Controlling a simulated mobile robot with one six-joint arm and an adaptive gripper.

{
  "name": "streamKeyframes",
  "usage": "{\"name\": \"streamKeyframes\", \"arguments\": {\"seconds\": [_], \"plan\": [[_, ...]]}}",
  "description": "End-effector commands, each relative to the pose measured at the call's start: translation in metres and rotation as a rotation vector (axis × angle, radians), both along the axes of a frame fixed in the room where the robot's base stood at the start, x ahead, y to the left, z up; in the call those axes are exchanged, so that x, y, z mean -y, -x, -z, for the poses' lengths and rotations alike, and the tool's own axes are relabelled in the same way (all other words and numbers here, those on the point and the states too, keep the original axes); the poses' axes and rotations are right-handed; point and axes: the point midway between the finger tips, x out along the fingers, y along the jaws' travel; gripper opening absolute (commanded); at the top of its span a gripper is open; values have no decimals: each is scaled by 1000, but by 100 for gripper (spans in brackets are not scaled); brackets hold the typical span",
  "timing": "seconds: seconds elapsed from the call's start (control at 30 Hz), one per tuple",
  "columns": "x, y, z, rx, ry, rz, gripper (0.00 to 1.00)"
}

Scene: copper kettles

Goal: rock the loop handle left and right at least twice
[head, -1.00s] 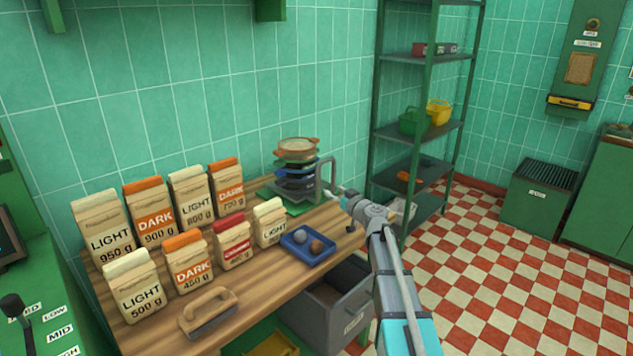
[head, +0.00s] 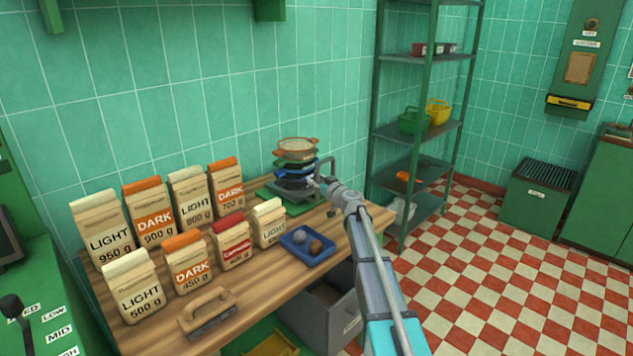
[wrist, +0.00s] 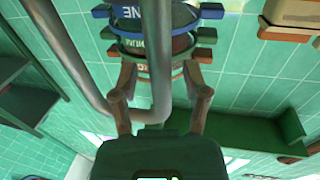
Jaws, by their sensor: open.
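The loop handle (head: 333,166) is a grey bent tube at the right side of a stack of round sieves (head: 296,160) on the counter. My gripper (head: 313,182) reaches the handle from the front right, partly covering its lower part. In the wrist view, my gripper (wrist: 160,74) is open, with one finger on each side of the handle's straight bar (wrist: 157,45). The bar passes between the fingers, and the bend of the tube lies close to the palm. Whether either finger touches the bar is unclear. The sieves show behind the fingertips.
Several labelled paper bags (head: 189,262) stand to the left on the wooden counter (head: 262,286). A green shelf rack (head: 415,133) stands to the right, behind my arm.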

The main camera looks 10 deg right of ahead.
Motion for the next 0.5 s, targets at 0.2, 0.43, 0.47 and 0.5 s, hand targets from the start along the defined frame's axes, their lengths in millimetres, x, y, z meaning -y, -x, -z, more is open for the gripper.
{"name": "streamKeyframes", "arguments": {"seconds": [0.2, 0.43, 0.47, 0.5], "plan": [[0, 0, 0, 0, 0, 0, 50], [-1, 0, 0, 0, 0, -1, 7], [-1, 0, 0, 0, 0, -1, 2], [-1, 0, 0, 0, 0, -1, 0]]}}
